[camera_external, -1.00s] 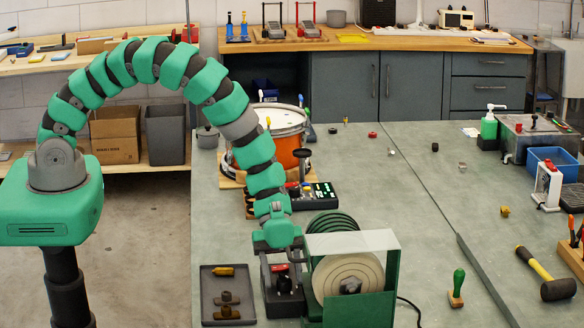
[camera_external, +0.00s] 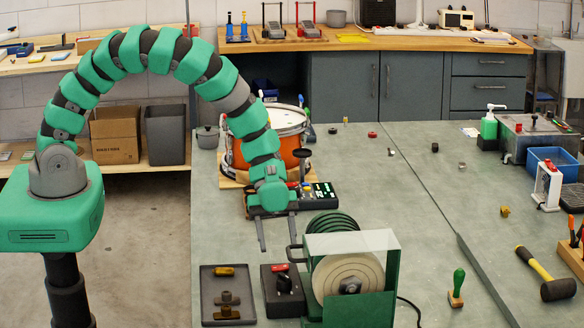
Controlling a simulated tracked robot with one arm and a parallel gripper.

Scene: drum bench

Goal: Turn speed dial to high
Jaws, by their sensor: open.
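The speed dial (camera_external: 285,284) is a black knob on a small dark control box (camera_external: 269,304), with a red switch (camera_external: 280,267) behind it. The box stands just left of the green-framed wheel machine (camera_external: 378,309). The knob's setting is too small to read. My gripper (camera_external: 278,248) is open and empty, its two dark fingers pointing down. It is above and behind the control box, apart from the dial.
A grey tray (camera_external: 208,308) with small parts lies left of the box. An orange drum (camera_external: 236,157) and a black panel (camera_external: 323,191) are behind. The middle of the bench is clear.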

